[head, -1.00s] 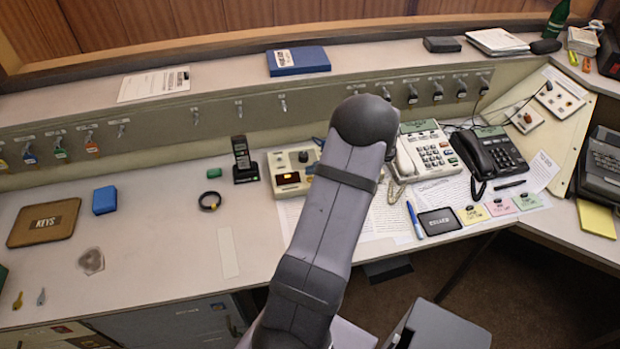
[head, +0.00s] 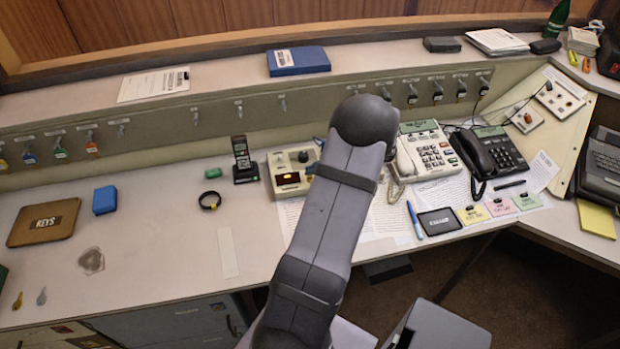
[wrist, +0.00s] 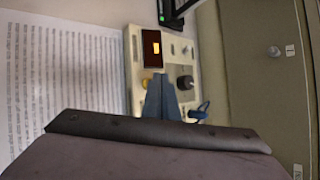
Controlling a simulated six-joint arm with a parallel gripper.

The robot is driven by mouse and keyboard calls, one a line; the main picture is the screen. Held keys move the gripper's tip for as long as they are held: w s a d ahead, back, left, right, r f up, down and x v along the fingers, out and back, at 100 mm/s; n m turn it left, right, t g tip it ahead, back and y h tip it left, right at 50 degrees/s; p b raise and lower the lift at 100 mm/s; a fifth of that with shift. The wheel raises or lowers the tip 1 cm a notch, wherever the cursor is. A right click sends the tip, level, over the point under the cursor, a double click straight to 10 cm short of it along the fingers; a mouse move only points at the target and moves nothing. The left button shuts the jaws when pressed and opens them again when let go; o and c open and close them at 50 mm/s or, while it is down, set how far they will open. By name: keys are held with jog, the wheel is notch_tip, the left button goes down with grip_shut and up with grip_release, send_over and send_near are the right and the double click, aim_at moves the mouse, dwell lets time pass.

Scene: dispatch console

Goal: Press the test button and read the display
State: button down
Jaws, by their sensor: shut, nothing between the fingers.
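The cream test unit (head: 270,162) stands on the desk behind my arm, partly hidden by it. Its dark display (head: 289,178) has a lit amber mark; the display also shows in the wrist view (wrist: 152,48), where the mark is too small to read surely. A yellow button (wrist: 146,82) and a black knob (wrist: 184,83) sit on the unit's face. My gripper (wrist: 162,80) is shut and empty, its tips over the unit between button and knob, very close to the button. I cannot tell whether they touch it.
A black cordless handset (head: 243,160) stands just left of the unit. A white phone (head: 425,152) and a black phone (head: 488,152) stand to the right. Printed sheets (wrist: 65,80) lie beside the unit.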

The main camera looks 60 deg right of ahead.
jog(key=shift+f, duration=0.2)
jog(key=shift+f+b, duration=0.25)
jog(key=shift+b, duration=0.2)
jog(key=shift+f+b, duration=0.4)
dwell(0.5)
jog(key=shift+r, duration=0.15)
dwell(0.3)
jog(key=shift+r+p, duration=0.6)
jog(key=shift+r, duration=0.1)
notch_tip(320, 180, up, 5)
jog(key=p, duration=0.3)
dwell(0.3)
dwell(0.6)
